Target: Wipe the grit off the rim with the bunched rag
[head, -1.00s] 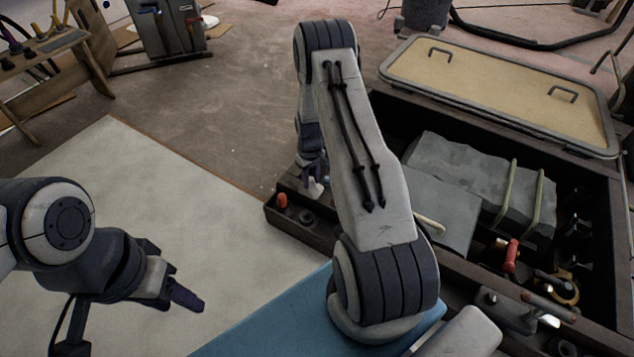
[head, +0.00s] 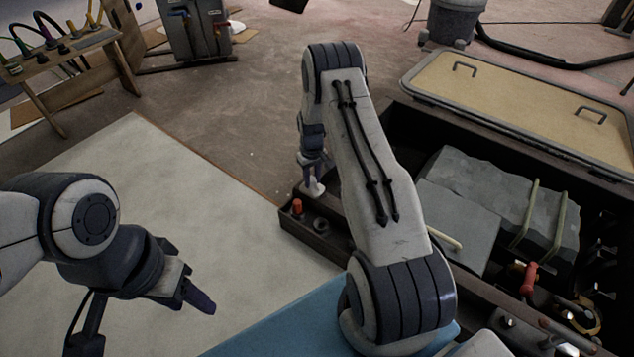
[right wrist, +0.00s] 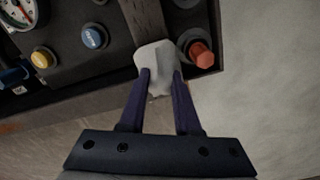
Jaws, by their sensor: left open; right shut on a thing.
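The bunched rag (right wrist: 155,62) is off-white and sits between the fingers of my right gripper (right wrist: 160,85) in the right wrist view. It lies over the end of a dark wooden strip of the rim (right wrist: 143,14), seemingly touching it. In the head view the rag (head: 316,188) shows small at the rim's far left corner, below my right gripper (head: 314,170). My left gripper (head: 198,297) is open and empty above the pale floor panel, away from the rim. I cannot make out any grit.
An orange-red knob (right wrist: 201,55) stands just right of the rag. A blue button (right wrist: 94,37), a yellow button (right wrist: 42,57) and a gauge (right wrist: 18,12) are to the left. Grey blocks (head: 497,195) lie inside the compartment. A beige hatch lid (head: 520,100) lies behind it.

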